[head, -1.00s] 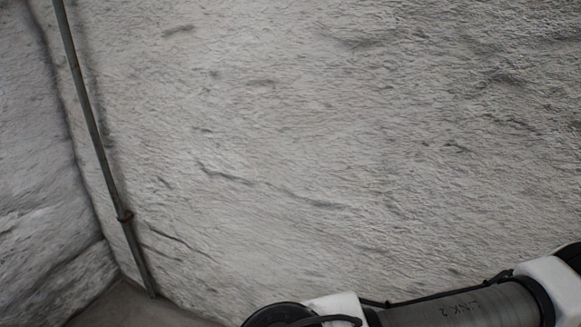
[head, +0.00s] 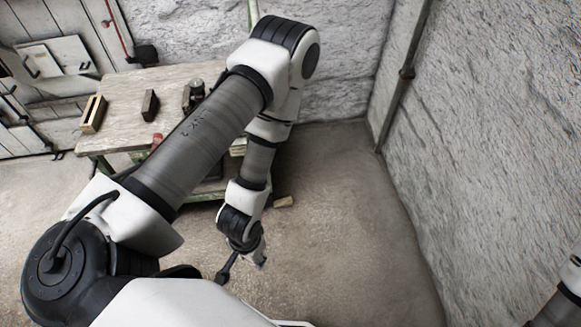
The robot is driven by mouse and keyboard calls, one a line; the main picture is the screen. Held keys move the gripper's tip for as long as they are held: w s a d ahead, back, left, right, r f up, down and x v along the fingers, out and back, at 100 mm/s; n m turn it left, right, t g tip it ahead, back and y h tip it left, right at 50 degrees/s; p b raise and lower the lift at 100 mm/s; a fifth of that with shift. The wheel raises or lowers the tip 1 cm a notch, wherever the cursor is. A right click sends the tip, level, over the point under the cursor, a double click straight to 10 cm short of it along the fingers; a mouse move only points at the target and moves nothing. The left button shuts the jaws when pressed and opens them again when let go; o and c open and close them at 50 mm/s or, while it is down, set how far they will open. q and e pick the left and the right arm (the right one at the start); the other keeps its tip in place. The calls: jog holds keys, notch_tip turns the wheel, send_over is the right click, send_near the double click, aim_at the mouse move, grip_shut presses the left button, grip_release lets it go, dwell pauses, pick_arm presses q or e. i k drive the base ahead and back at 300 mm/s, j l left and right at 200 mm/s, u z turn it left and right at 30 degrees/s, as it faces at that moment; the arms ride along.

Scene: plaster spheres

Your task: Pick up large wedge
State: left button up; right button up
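I cannot make out for sure which piece is the large wedge. A small pale wooden piece (head: 284,202), possibly a wedge, lies on the floor just right of my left arm. A pale slotted wooden piece (head: 92,114) and a dark block (head: 150,105) stand on the workbench. My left gripper (head: 242,270) hangs low over the floor, nearer than the pale floor piece and apart from it. Its fingers look spread, with nothing seen between them. My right gripper is out of view; only part of that arm shows at the right edge.
The wooden workbench (head: 125,85) with green legs stands at the back left, partly hidden by my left arm. A dark item (head: 194,92) is on it. The floor (head: 350,230) at centre right is clear.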

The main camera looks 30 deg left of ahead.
aim_at(287, 202)
jog(key=u, duration=1.1)
jog(key=z, duration=4.65)
jog(key=u, duration=4.65)
jog(key=i+l+u, duration=0.35)
jog(key=i, duration=0.15)
jog(key=i+l+u, duration=0.4)
